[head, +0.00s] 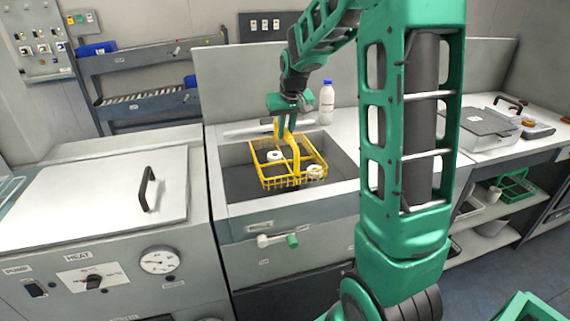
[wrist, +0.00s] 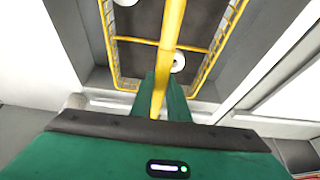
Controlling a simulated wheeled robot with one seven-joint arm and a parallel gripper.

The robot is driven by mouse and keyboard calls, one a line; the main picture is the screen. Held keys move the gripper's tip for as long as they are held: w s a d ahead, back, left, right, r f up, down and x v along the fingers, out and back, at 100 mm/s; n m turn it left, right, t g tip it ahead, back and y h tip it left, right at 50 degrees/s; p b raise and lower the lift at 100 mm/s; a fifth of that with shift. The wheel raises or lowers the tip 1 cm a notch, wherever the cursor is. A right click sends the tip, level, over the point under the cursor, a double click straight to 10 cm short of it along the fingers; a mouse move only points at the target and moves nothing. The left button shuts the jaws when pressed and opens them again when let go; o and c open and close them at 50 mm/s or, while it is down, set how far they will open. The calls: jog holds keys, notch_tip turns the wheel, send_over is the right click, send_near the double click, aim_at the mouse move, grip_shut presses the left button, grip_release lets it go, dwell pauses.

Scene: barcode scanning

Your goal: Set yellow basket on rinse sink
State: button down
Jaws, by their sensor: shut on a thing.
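The yellow basket (head: 268,182) is a wire basket with dividers and a tall arched handle. In the head view it is in the opening of the rinse sink (head: 235,207), a grey basin in the middle counter. I cannot tell whether it touches the sink floor. It holds white round pieces (head: 316,172). My gripper (head: 287,114) is above the basket, shut on the top of its handle. In the wrist view the handle runs between the green fingers (wrist: 160,90), with the basket (wrist: 112,55) beyond them.
A white bottle (head: 327,100) stands behind the sink. A lidded unit (head: 110,190) with a black handle is to the left. A counter with a grey lidded box (head: 475,127) is to the right. My green arm hides part of the sink's right side.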

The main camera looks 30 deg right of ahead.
aim_at(285, 159)
jog(key=shift+f, duration=4.05)
jog(key=c, duration=1.7)
grip_release()
